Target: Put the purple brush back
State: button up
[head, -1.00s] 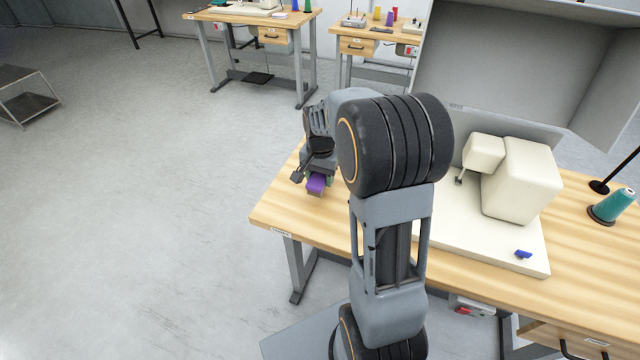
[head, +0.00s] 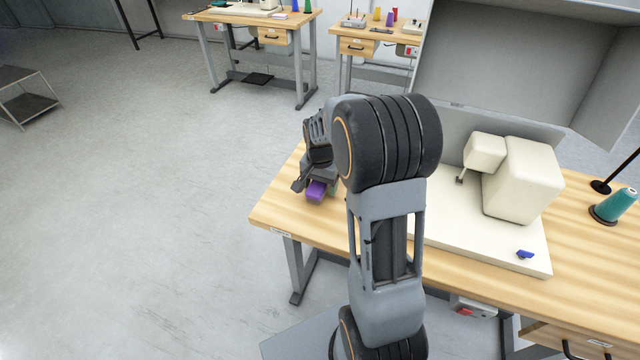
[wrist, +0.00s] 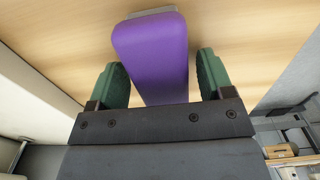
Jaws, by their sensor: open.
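The purple brush (head: 316,191) is at the left end of the wooden table, under my gripper. In the wrist view the purple brush (wrist: 152,55) lies between the two green fingers, with a strip of grey at its far end. My gripper (wrist: 160,75) is open, with a visible gap between the brush and each finger. In the head view my gripper (head: 318,180) is partly hidden behind my own arm. I cannot tell whether the brush touches the tabletop.
A cream sewing machine (head: 522,180) stands on its pale base to the right, with a small blue item (head: 525,254) on it. A teal thread cone (head: 612,206) stands further right. The table's front left corner (head: 268,215) is bare.

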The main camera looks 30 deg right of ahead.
notch_tip(320, 180, up, 12)
jog(key=p, duration=0.2)
jog(key=s+a+n+t, duration=0.1)
jog(key=s+a+n, duration=0.3)
jog(key=s, duration=0.3)
jog(key=s+a+n+t, duration=0.2)
jog(key=s+a+n, duration=0.3)
jog(key=s, duration=0.3)
jog(key=shift+s+f, duration=0.25)
jog(key=shift+f, duration=0.1)
